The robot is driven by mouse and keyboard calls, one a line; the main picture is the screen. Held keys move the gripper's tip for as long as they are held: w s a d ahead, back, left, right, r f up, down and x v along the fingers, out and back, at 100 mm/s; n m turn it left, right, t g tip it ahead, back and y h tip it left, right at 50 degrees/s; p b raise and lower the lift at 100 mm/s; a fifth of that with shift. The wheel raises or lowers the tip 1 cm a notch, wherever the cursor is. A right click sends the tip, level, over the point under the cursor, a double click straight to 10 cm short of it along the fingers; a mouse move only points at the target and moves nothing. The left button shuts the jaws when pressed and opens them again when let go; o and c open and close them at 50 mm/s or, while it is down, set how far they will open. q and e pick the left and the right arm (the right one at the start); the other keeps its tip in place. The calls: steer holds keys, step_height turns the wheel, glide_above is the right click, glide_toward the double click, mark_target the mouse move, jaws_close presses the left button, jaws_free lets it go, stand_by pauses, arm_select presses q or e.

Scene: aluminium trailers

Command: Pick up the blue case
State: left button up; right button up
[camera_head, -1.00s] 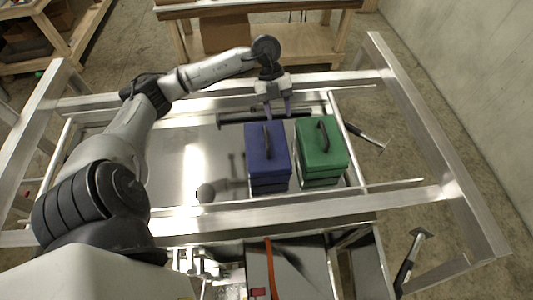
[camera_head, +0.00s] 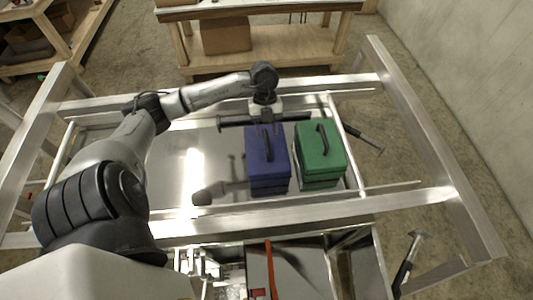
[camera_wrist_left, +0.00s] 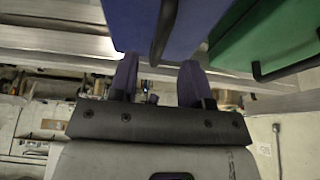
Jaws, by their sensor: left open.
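The blue case (camera_head: 266,160) stands on the metal trailer bed with its black handle (camera_head: 268,144) on top. It also fills the upper middle of the left wrist view (camera_wrist_left: 185,25), with the handle (camera_wrist_left: 164,28) showing as a dark bar. My left gripper (camera_head: 265,127) is at the far end of the case, close to the handle. In the left wrist view its two purple fingers (camera_wrist_left: 158,70) are apart with nothing held between them. The handle appears just beyond the gap. Whether the fingers touch the case is unclear. My right gripper is not in view.
A green case (camera_head: 320,158) with a black handle stands close to the right of the blue one. Aluminium trailer rails (camera_head: 425,150) surround the bed. The bed (camera_head: 185,165) left of the blue case is largely clear. A wooden bench (camera_head: 270,50) stands behind.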

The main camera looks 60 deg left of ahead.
mark_target(266, 139)
arm_select(q)
steer(key=shift+s+d+f+p, duration=0.15)
steer(key=shift+f+p, duration=0.15)
steer(key=shift+f, duration=0.1)
steer(key=p+x, duration=0.1)
steer(key=x, duration=0.2)
steer(key=shift+f, duration=0.1)
steer(key=shift+s+f, duration=0.1)
steer(key=shift+f, duration=0.35)
steer(key=shift+c, duration=0.3)
steer(key=c, duration=0.7)
jaws_close()
steer(key=shift+r, duration=0.15)
